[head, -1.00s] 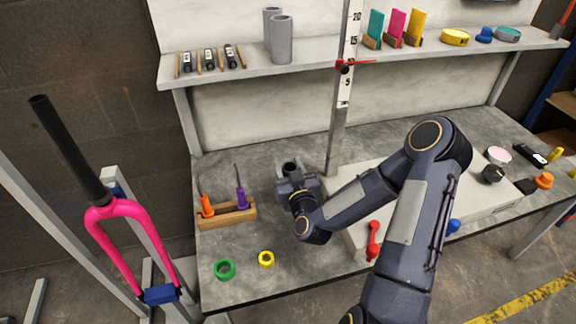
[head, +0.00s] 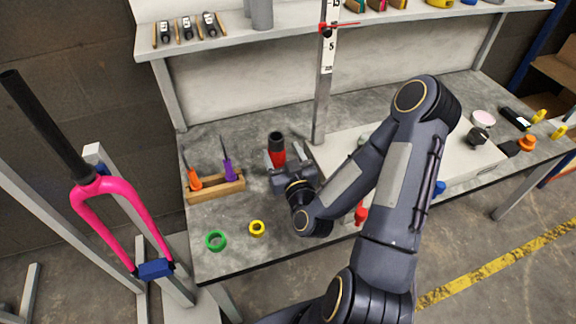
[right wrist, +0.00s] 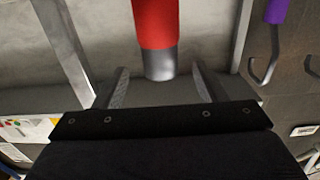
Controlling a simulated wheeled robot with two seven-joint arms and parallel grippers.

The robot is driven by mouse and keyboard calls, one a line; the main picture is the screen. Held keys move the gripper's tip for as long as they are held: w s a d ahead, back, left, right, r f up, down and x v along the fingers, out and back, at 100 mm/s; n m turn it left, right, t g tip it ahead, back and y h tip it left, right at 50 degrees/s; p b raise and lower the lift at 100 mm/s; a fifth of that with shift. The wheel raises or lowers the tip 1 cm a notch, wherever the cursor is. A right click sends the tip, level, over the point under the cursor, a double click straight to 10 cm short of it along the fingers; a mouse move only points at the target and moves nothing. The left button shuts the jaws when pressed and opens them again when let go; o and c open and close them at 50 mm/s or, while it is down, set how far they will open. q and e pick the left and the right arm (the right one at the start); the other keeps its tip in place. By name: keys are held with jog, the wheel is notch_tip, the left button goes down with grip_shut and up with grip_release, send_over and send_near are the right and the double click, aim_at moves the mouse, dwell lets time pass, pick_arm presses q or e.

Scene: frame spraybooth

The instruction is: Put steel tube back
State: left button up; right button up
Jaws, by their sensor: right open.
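A tube-like piece (head: 277,150) with a dark top and red body stands upright on the grey bench, beside the pale raised box. In the right wrist view its red body ends in a bare steel end (right wrist: 160,65). My right gripper (head: 287,163) is open just in front of it. In the right wrist view the steel end shows between the two fingers (right wrist: 158,85), with a gap on each side; I cannot tell how deep between them it is. Grey tubes (head: 262,14) stand on the shelf, cut off by the top edge. My left gripper is not in view.
A wooden rack (head: 216,188) with orange- and purple-handled tools stands left of the gripper. Green (head: 216,240) and yellow (head: 257,228) rings lie near the front edge. A measuring post (head: 322,90) rises behind. A pink fork (head: 115,190) stands left of the bench.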

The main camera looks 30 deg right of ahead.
jog(key=s+a+r+g+y, duration=0.2)
jog(key=s+a+g, duration=0.1)
jog(key=s, duration=0.4)
jog(key=s+a+r+g+y, duration=0.3)
jog(key=s+g, duration=0.2)
jog(key=s, duration=0.3)
jog(key=s+a+r+n+g+y, duration=0.1)
jog(key=s+a+r+g+y, duration=0.1)
jog(key=s, duration=0.5)
jog(key=shift+s+a+r+g+y+b, duration=0.35)
jog(key=shift+a+g+y, duration=0.3)
jog(key=shift+g, duration=0.25)
notch_tip(320, 180, up, 21)
jog(key=p, duration=2)
jog(key=shift+f+p, duration=0.2)
jog(key=shift+p, duration=0.2)
